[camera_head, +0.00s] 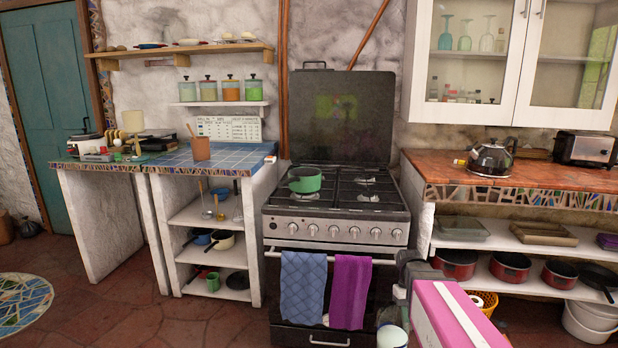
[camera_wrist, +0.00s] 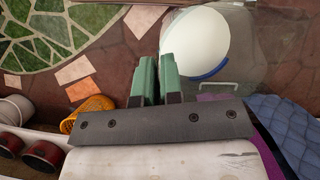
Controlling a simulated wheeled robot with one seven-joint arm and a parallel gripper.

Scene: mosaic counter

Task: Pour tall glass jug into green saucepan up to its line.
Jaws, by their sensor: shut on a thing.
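The tall glass jug (camera_head: 390,318) is low in front of the stove, near the bottom edge of the head view, holding something white. In the wrist view the clear jug (camera_wrist: 262,45) shows beside my fingers, with a round white area and a blue arc inside. My gripper (camera_wrist: 159,72) has its two green fingers close together at the jug's near side, shut on it. The exact part gripped is hard to see. The saucepan's line is not visible.
The stove (camera_head: 335,215) has a raised lid (camera_head: 342,105) behind its burners. A blue towel (camera_head: 303,287) and a purple towel (camera_head: 349,291) hang on the oven front. A kettle (camera_head: 491,159) and toaster (camera_head: 584,148) stand on the right counter. The other burners are clear.

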